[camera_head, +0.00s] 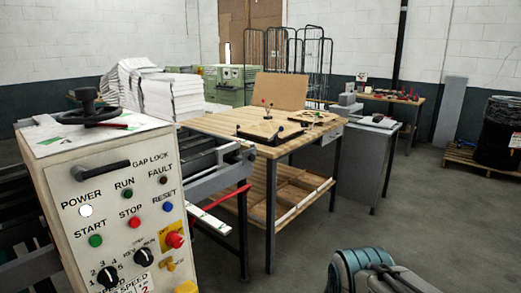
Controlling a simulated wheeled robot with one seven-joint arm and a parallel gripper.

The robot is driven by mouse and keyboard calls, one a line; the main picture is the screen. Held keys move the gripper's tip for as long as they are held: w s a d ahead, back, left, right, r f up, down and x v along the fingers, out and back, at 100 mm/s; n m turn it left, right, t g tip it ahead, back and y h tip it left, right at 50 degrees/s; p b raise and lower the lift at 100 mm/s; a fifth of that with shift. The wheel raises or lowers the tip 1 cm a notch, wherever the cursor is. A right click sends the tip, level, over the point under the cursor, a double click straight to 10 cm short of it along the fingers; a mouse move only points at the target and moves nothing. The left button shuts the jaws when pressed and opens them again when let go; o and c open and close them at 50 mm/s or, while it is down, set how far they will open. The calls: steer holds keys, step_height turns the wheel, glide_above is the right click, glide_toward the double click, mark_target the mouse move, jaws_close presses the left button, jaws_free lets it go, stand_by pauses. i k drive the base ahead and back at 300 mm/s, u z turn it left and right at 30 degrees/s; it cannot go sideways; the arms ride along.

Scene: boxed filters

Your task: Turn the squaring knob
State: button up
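No part in view is labelled as a squaring knob, and I cannot tell which one it is. A pale control box (115,188) stands at the left with lettered lamps and buttons. Two black rotary knobs, a left one (108,277) and a right one (143,257), sit low on its face. A black handwheel (91,110) with an upright hub is on its top. A black bar handle (100,170) lies beside the words GAP LOCK. A dark fixture with small knobs (268,130) lies on the wooden table. My gripper is not in view.
The wooden table (208,122) has a lower shelf and stands right of the control box. A red bar (222,199) juts between them. White stacks (172,96) stand behind. A grey cabinet (362,160) is beyond the table. Grey floor (440,220) is open at the right.

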mark_target(252, 157)
steer(key=z, duration=0.15)
steer(key=i, duration=1.75)
steer(key=z, duration=0.05)
